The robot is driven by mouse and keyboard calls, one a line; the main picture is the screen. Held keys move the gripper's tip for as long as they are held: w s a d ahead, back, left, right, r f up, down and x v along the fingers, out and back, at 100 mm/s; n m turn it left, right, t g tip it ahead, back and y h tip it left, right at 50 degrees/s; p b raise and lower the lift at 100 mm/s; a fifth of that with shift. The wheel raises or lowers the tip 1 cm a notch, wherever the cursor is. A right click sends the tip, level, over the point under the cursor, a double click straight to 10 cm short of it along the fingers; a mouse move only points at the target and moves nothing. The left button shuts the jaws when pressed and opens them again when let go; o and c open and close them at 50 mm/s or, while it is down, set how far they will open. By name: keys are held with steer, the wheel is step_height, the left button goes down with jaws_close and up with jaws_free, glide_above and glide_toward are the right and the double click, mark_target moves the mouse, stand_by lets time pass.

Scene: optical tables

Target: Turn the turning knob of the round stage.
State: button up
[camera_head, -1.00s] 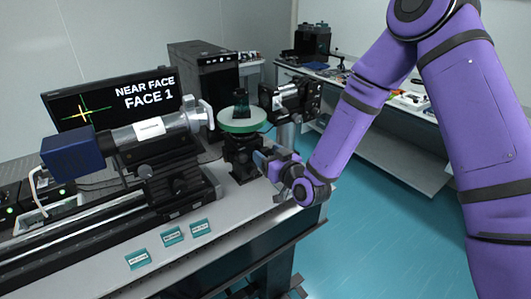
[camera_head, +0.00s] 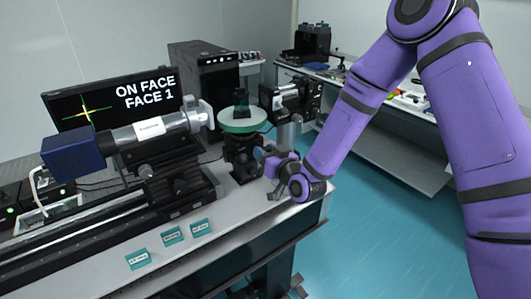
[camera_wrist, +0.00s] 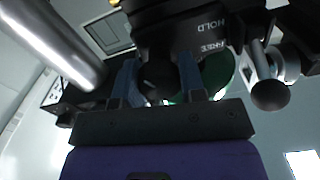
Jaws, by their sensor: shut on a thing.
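The round stage has a pale green disc (camera_head: 243,121) on a black mount, with a dark block (camera_head: 241,101) standing on the disc. My gripper (camera_head: 263,156) reaches the mount from the right, below the disc. In the wrist view my gripper (camera_wrist: 158,72) has its two blue fingers on either side of a dark round knob (camera_wrist: 158,80), shut on it. The black body (camera_wrist: 185,35) above the knob carries the words HOLD and FREE. A ball-ended lever (camera_wrist: 269,95) stands to the right of the fingers, apart from them. The knob is hidden in the head view.
The monitor (camera_head: 140,92) reads ON FACE, FACE 1, beside a coloured cross. A tube with a blue box (camera_head: 72,153) lies left of the stage, pointing at it. Several teal labelled blocks (camera_head: 172,235) lie near the table's front. A black device (camera_head: 298,92) stands behind right.

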steer(key=shift+m, duration=0.3)
steer(key=o, duration=0.9)
steer(key=v, duration=1.1)
steer(key=shift+w, duration=0.1)
